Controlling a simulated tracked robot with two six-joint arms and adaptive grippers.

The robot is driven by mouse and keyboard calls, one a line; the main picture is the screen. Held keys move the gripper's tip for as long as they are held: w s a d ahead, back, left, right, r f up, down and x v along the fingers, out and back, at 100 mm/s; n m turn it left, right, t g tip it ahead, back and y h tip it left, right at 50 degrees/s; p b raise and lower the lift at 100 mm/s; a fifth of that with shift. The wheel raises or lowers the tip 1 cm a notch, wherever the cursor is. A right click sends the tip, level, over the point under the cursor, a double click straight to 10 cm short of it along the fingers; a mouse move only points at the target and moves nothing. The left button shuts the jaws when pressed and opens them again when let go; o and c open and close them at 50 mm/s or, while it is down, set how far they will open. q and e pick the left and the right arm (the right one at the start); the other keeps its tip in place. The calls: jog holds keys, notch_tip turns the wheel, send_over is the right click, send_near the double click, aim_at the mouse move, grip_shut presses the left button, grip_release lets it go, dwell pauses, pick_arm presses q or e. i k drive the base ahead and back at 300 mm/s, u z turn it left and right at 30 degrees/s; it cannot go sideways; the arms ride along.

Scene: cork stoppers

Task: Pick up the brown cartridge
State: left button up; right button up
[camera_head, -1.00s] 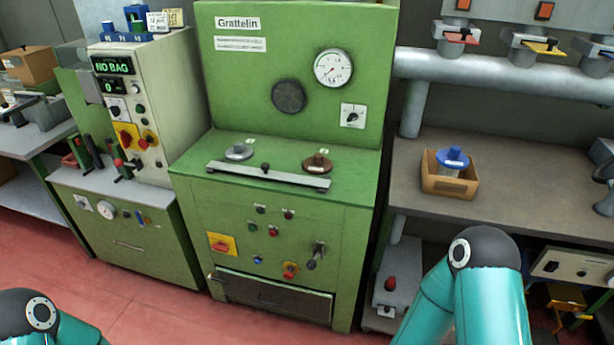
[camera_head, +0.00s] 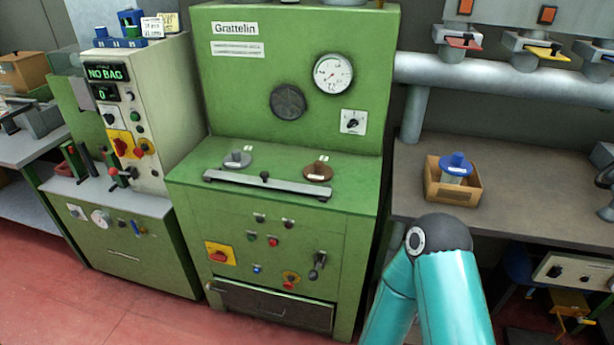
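The brown cartridge (camera_head: 318,171) sits on the top ledge of the green Grattelin machine (camera_head: 236,108), on its right side. It is a flat brown disc with a knob and a small white label on its front. A grey cartridge (camera_head: 237,159) of similar shape sits to its left. A grey bar with a dark knob runs along the ledge in front of both. My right arm shows at the lower right as teal links with a dark joint, but its gripper is out of view. My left arm and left gripper are not in view.
A cardboard box (camera_head: 435,186) holding a blue-topped piece (camera_head: 455,164) stands on the grey bench (camera_head: 520,204) at right. A thick grey pipe (camera_head: 500,78) runs above it. A control unit reading NO BAG (camera_head: 150,85) stands at left. Red floor (camera_head: 130,318) is open in front.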

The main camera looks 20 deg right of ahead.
aim_at(317, 171)
jog(key=i, duration=0.9)
jog(key=z, duration=0.05)
